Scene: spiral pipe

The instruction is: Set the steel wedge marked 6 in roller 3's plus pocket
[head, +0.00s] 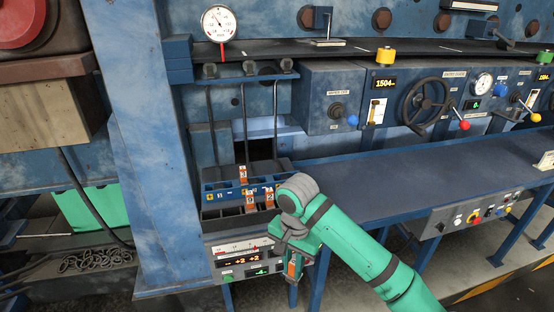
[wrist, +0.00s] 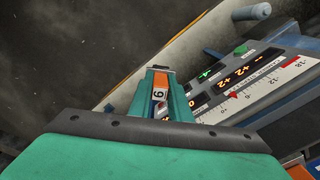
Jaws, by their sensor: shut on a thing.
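My gripper (head: 292,268) is low in front of the block of pockets and shut on a steel wedge. The wedge (wrist: 158,95) has an orange face marked 6 and sits between the two green fingers in the wrist view. In the head view its orange face (head: 292,269) shows below my wrist. The blue pocket block (head: 205,187) stands left of and above my gripper, with small labels along its strip. I cannot tell which pocket is roller 3's plus pocket; my arm hides part of the block's right end.
Several orange-tagged wedges, such as the upper one (head: 243,174), stand in the block. A sloped readout panel (head: 228,250) with red and green digits lies under it; it also shows in the wrist view (wrist: 245,85). A long blue table (head: 400,172) runs right, mostly clear.

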